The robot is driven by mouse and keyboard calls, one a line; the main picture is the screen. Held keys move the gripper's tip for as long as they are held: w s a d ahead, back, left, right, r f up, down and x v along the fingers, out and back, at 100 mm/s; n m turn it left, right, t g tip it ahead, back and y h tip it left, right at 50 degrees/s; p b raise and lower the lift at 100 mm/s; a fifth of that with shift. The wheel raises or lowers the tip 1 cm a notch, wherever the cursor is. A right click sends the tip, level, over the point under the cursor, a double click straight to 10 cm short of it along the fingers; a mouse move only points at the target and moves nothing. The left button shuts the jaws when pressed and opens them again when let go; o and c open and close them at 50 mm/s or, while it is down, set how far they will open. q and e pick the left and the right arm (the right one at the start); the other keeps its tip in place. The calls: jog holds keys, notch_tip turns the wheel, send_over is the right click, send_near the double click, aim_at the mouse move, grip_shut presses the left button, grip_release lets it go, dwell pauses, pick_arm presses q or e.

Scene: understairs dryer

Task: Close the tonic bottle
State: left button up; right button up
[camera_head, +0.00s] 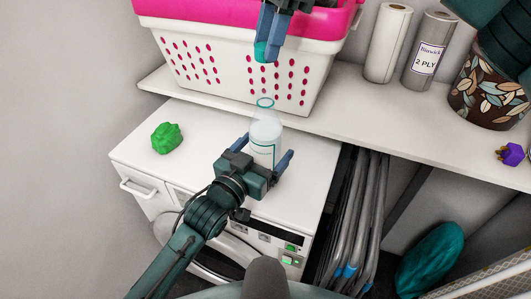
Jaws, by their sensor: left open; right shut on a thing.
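The tonic bottle (266,129) is clear and whitish with a pale label. It stands upright on the white dryer top (215,135), and its neck looks uncapped. My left gripper (264,151) is open, with one finger on each side of the bottle's lower body. I cannot tell whether the fingers touch it. My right gripper (267,45) is above the bottle, in front of the basket, shut on a small teal cap (261,52). The cap is apart from the bottle's mouth, and the gripper's fingers partly hide it.
A pink and white basket (195,62) sits on the shelf (345,105) behind the bottle. Paper rolls (388,42) and a leaf-patterned pot (485,95) stand to its right. A green lump (166,138) lies on the dryer's left. Folded grey frames (358,215) lean right of the dryer.

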aim_at(265, 92)
pick_arm(q)
jog(key=shift+w+d, duration=0.15)
jog(key=shift+w, duration=0.05)
jog(key=shift+c, duration=0.3)
jog(key=c, duration=1.4)
pick_arm(e)
jog(key=shift+f, duration=2.45)
jog(key=shift+f, duration=0.1)
jog(key=shift+f, duration=0.8)
jog(key=shift+f, duration=0.55)
